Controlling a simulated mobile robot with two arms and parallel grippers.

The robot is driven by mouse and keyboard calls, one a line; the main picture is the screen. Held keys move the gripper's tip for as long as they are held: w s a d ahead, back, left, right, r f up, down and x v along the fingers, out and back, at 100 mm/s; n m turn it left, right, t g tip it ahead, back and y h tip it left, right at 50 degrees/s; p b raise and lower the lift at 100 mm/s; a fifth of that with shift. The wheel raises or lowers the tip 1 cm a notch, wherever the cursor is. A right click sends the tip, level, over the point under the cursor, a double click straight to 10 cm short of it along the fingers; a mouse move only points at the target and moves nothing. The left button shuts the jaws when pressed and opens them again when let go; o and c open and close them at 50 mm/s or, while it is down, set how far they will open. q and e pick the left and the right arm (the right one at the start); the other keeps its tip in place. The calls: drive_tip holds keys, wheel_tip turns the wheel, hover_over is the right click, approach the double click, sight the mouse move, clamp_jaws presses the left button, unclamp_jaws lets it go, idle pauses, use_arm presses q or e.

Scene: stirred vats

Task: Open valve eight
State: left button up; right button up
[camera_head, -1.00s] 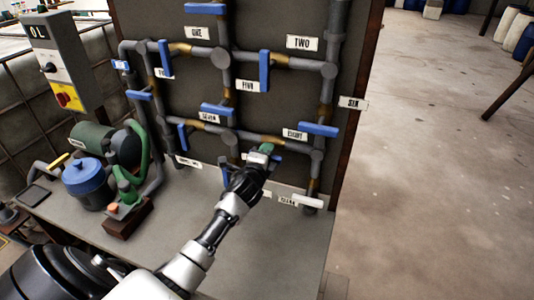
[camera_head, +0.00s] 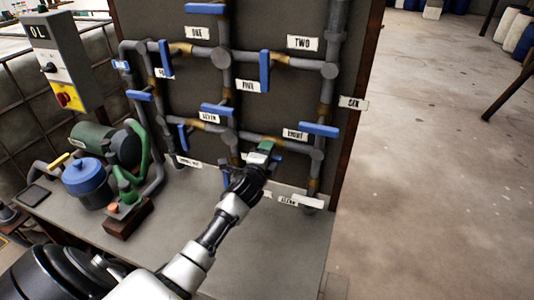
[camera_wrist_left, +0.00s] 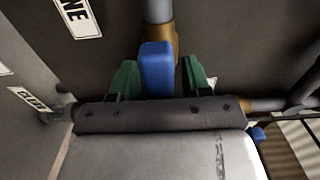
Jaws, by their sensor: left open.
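The label EIGHT (camera_head: 294,134) is on the dark panel in the head view, with a level blue handle (camera_head: 319,130) right of it on the right vertical pipe. My left gripper (camera_head: 265,150) is left of and below that handle, at the lower cross pipe. In the wrist view a blue handle (camera_wrist_left: 157,70) stands between the green fingertips of my left gripper (camera_wrist_left: 158,78), with a gap on each side. A brass fitting is just behind it. The gripper hides much of this spot in the head view, so I cannot tell which valve the handle belongs to.
Other blue handles are close by, such as the one above SEVEN (camera_head: 216,110) and the one at FIVE (camera_head: 264,70). A green pump (camera_head: 92,142) and a blue-lidded pot (camera_head: 85,178) stand at the left. The front of the bench (camera_head: 265,245) is bare.

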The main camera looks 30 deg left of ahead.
use_arm(q)
drive_tip(key=b+v, duration=0.1)
drive_tip(key=v, duration=0.9)
drive_tip(key=shift+s, duration=0.35)
drive_tip(key=shift+d, duration=0.15)
